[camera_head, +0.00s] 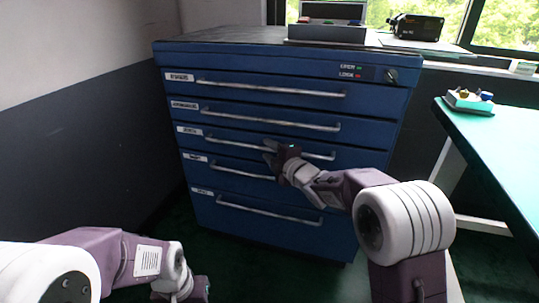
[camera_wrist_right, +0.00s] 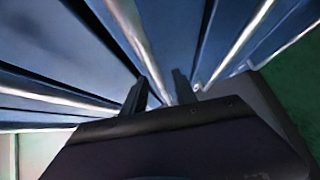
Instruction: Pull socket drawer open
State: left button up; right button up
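The blue tool cabinet (camera_head: 270,65) has several stacked drawers with long silver bar handles, and all look shut. The third drawer down has a small label (camera_head: 189,131) that seems to read as sockets, too small to be sure. My right gripper (camera_head: 267,150) is at the middle of that drawer's handle (camera_head: 318,156). In the right wrist view its two dark fingers (camera_wrist_right: 160,88) stand apart with a silver bar (camera_wrist_right: 135,32) running between them; contact cannot be told. My left gripper (camera_head: 190,290) is low at the bottom edge, away from the cabinet, its fingers unclear.
A green-topped table (camera_head: 500,150) with a small device (camera_head: 468,101) stands at the right. The floor before the cabinet is clear.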

grip_shut()
dwell(1.5)
